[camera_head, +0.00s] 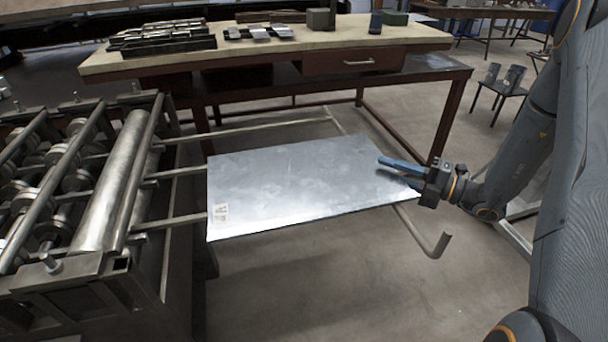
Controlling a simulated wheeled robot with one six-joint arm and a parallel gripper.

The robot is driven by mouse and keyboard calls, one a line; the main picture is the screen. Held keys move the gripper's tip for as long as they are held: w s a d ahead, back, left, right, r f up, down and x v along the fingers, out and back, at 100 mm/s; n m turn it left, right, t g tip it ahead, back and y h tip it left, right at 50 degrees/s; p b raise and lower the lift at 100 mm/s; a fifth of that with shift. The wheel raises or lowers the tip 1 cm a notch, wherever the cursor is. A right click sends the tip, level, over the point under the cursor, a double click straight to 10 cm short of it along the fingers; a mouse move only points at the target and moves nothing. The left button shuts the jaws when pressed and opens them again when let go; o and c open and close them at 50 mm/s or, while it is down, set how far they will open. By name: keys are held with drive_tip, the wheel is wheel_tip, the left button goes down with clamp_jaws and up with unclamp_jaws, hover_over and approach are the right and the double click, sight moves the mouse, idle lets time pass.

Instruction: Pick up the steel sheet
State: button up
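The steel sheet (290,184) is a flat, shiny grey rectangle with a small printed label at its near left corner. It lies about level on the support bars beside the roller machine. My gripper (384,164) reaches in from the right, with blue fingers at the sheet's right edge. One finger shows above the sheet's top face. A dark shape just below it may be its shadow or reflection. The other finger is not clearly seen and may be hidden under the sheet. I cannot tell whether the fingers press on the sheet.
The roller machine (112,182) stands at the left, with support bars (425,232) running out under the sheet. A workbench (265,52) with metal parts and a drawer stands behind. A small stool (503,85) is at the back right. The floor in front is clear.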

drive_tip(key=shift+c, duration=0.2)
clamp_jaws()
idle(1.1)
